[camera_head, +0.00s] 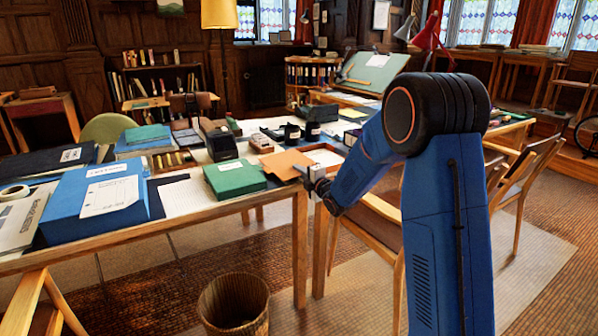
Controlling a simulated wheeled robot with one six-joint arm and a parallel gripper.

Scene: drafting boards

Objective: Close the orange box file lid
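The orange lid (287,164) shows as a slightly tilted flat panel near the table's front right corner. To its right is a shallow pale-inside tray shape (325,156) with an orange-brown edge; it looks like the open body of the box file, but I cannot be sure. My gripper (303,174) is at the lid's front right, over the table edge, with my blue arm reaching in from the right. The fingers are small here, and I cannot tell whether they touch the lid or are open. My gripper and wrist hide part of the file's front.
A green box (235,178) sits close left of the lid. A black device (221,144) and several small items stand behind. A large blue box file (95,203) is at the left. A wicker basket (234,305) stands on the floor; a wooden chair (372,225) is by the table.

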